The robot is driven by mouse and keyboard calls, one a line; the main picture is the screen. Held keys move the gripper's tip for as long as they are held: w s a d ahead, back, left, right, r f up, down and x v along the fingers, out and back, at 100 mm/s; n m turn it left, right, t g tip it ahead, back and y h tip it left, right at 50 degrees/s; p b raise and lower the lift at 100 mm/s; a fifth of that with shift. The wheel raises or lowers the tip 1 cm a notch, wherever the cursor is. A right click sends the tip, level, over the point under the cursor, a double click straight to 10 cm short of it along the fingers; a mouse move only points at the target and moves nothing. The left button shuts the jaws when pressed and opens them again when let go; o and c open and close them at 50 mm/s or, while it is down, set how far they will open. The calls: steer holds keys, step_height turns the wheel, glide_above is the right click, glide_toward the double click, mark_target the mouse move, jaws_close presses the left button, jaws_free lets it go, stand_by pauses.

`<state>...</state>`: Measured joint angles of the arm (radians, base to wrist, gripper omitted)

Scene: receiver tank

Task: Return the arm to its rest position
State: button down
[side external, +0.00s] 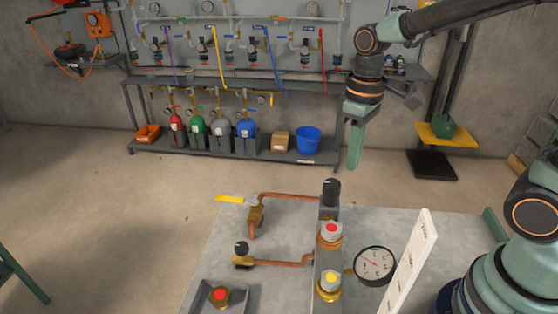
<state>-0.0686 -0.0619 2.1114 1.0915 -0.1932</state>
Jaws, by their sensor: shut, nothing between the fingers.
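My gripper (354,150) hangs from the arm at the upper right of the side view. Its green fingers point down and are together, with nothing between them. It is above and behind the grey work table (450,250), apart from everything on it. On the table stands a grey block with a black knob (331,190), a red-topped brass fitting (330,232) and a yellow-topped brass fitting (330,283). A pressure gauge (375,265) is to their right.
A white upright plate (410,262) stands near my base. Copper pipes (285,196) join a yellow-handled valve (230,199) to the block. A grey tray (240,293) holds another red-topped fitting (219,296). Gas cylinders (246,130) and a blue bucket (308,140) stand on the back shelf.

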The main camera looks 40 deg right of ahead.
steer(key=shift+r, duration=0.1)
steer(key=s+d+r+m+t, duration=0.2)
steer(key=s+r+m+t, duration=0.1)
steer(key=s+r+t, duration=0.1)
steer(key=shift+r+t, duration=0.8)
steer(key=shift+r, duration=0.1)
steer(key=shift+s+d, duration=0.1)
stand_by(0.5)
